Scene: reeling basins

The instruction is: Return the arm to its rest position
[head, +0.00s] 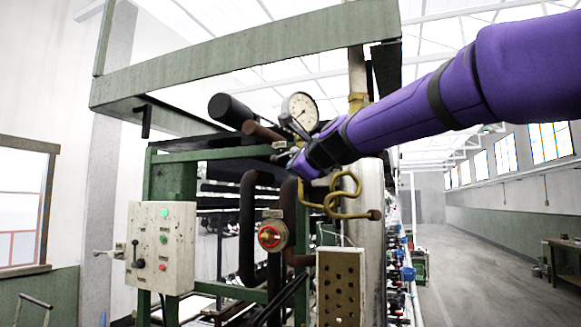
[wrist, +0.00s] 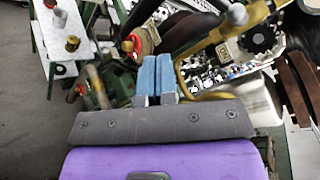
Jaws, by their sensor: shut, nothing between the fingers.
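My purple-sleeved arm (head: 430,105) reaches in from the right in the head view, stretched out towards the pipework and pressure gauge (head: 300,112). Its far end is close by the gauge and the brass coiled pipe (head: 345,195); I cannot tell from this view whether it touches them. In the wrist view, my gripper (wrist: 156,62) shows two blue fingers side by side, closed together with nothing held. A red valve handwheel (wrist: 131,43) is just left of the fingertips, and a brass pipe curves close on their right.
A control box (head: 161,247) with buttons and a lever stands at left. A red valve (head: 271,235) sits on dark pipes below my arm. A green frame beam (head: 245,52) crosses overhead. The aisle floor (head: 450,265) at right is clear, with a bench (head: 563,250) beyond.

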